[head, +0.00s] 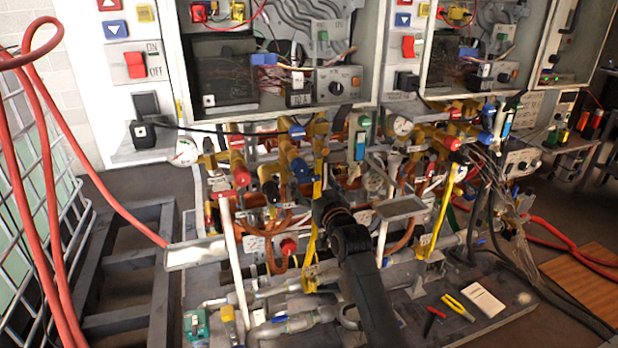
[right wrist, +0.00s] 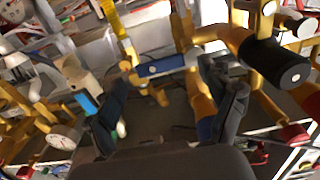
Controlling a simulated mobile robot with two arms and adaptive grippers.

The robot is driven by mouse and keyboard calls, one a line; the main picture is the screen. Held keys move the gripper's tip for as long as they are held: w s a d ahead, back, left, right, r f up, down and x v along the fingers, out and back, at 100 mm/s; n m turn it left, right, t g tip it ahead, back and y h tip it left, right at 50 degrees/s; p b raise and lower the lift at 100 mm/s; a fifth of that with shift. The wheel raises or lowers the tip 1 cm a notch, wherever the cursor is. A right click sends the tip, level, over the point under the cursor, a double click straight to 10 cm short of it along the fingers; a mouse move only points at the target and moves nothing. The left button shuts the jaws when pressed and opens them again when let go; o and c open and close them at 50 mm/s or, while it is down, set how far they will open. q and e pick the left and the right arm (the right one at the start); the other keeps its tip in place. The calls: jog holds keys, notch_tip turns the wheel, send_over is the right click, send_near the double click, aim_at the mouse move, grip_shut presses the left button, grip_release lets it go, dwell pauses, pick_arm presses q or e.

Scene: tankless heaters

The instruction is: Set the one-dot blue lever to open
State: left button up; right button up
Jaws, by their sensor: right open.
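In the right wrist view a blue lever (right wrist: 160,66) with one pale dot lies nearly level in the picture, among brass pipes. My right gripper (right wrist: 163,76) is open, with one dark finger on each side of the lever. I cannot tell whether either finger touches it. In the head view my right gripper (head: 328,208) is in front of the pipework, below the open cabinet, and I cannot make out the lever there; the gripper seems to cover it. My left gripper is not in view.
Close by are a blue valve handle (head: 300,168), a black one (head: 270,190), a red one (head: 240,175) and yellow handles (head: 443,212). A pressure gauge (head: 402,125) and hanging cables (head: 500,190) are to the right. A red hose (head: 60,180) loops at the left.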

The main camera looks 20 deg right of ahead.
aim_at(310, 180)
jog(key=shift+w+a, duration=0.1)
jog(key=shift+w, duration=1.85)
jog(key=c, duration=1.7)
jog(key=shift+f, duration=0.1)
